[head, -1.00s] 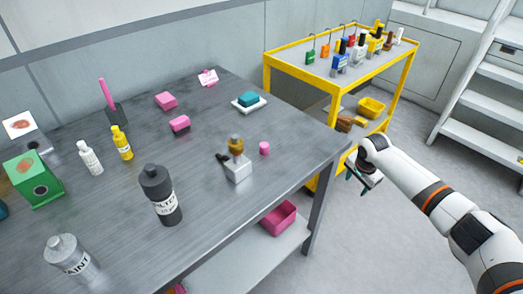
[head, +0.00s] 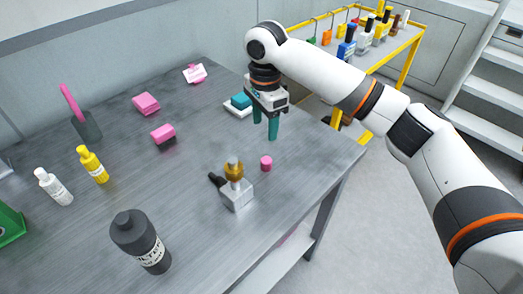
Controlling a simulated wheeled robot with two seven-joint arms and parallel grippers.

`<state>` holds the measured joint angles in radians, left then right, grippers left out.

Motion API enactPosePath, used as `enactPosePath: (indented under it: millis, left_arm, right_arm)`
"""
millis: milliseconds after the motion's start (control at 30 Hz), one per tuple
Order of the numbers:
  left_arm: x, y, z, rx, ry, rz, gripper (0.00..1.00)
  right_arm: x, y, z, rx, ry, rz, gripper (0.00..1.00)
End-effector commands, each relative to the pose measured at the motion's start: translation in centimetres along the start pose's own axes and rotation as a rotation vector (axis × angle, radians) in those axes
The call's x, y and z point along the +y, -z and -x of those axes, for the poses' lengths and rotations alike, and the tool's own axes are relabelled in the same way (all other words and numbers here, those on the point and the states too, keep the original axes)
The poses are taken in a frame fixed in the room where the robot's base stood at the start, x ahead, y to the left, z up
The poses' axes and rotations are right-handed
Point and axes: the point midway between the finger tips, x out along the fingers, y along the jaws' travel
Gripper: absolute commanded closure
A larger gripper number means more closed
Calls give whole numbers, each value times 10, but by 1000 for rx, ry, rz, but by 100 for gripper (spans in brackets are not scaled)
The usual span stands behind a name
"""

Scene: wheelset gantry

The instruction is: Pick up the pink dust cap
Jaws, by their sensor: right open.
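The pink dust cap (head: 266,163) is a small pink cylinder standing on the grey metal table (head: 205,185), near its right edge. My right gripper (head: 264,132) is above the table, behind the cap in the picture and apart from it. Its green fingers point down, and it is open with nothing between them. My left gripper is not in view.
A metal block with a brass top (head: 236,192) stands close to the cap, at front left. Pink blocks (head: 146,103) and several bottles are at left. A yellow cart (head: 400,50) stands behind.

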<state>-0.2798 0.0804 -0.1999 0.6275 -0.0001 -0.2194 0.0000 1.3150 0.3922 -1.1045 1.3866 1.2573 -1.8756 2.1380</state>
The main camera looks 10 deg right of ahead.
Motion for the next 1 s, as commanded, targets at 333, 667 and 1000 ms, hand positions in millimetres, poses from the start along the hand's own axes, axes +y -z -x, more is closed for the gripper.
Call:
enactPosePath:
  millis: [333,667,1000]
  left_arm:
    - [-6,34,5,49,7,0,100]
    - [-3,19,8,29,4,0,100]
    - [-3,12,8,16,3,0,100]
  right_arm:
    - [-1,0,-55,0,2,0,43]
    - [-6,0,-88,-1,4,-1,43]
    - [-7,0,-116,0,0,1,43]
